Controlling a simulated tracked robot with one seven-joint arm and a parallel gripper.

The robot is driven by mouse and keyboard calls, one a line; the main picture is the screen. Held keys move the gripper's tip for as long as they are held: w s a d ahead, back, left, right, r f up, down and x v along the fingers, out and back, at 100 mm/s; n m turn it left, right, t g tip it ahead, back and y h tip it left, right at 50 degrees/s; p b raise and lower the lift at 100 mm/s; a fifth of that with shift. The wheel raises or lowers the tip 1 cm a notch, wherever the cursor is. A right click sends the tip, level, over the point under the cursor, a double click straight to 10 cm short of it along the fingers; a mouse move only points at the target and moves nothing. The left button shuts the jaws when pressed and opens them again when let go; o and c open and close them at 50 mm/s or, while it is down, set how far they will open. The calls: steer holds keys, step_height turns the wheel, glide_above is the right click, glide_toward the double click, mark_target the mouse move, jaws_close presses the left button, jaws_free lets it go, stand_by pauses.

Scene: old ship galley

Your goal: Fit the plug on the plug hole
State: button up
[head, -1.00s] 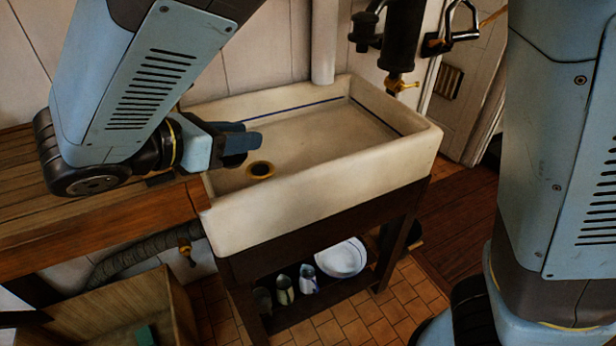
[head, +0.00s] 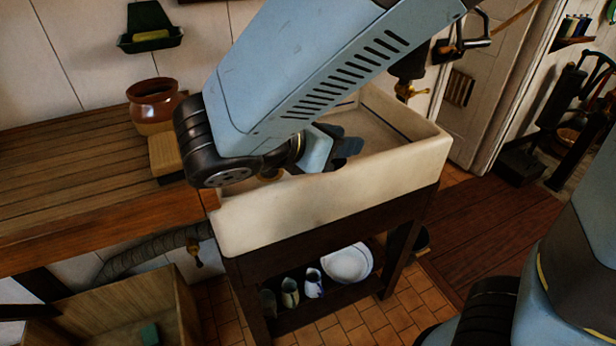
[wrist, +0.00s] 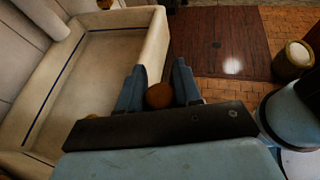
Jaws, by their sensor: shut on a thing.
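A brown, round-ended thing (wrist: 160,96), which looks like the plug, sits between the two blue fingers of my gripper (wrist: 158,74) in the wrist view. My gripper is shut on it. In the head view my gripper (head: 346,148) is over the white sink (head: 330,195), near its front wall; the plug is hidden there. A small brass bit of the plug hole (head: 270,176) shows beside my wrist, left of the gripper; the rest is hidden by my arm. The sink (wrist: 85,85) fills the left of the wrist view, where I cannot see the hole.
A wooden counter (head: 80,185) adjoins the sink's left, with a brown jar (head: 154,108) and a wooden block (head: 165,153) on it. A brass tap (head: 408,90) hangs at the sink's back right. The sink's raised walls surround its basin. Jugs and a plate (head: 347,263) stand below.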

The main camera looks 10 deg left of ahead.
steer(key=w+a+f, duration=0.1)
steer(key=w+f, duration=0.2)
steer(key=w+a+f, duration=0.2)
steer(key=w+f, duration=0.1)
steer(key=w, duration=0.1)
steer(key=w+a+f, duration=0.2)
steer(key=w+f, duration=0.1)
steer(key=w, duration=0.1)
steer(key=shift+w+f, duration=0.1)
steer(key=shift+f, duration=0.1)
steer(key=shift+w+a+f, duration=0.1)
steer(key=shift+w+f, duration=0.1)
steer(key=shift+f, duration=1.6)
steer(key=o, duration=1.1)
steer(key=shift+f, duration=0.1)
steer(key=v, duration=1.2)
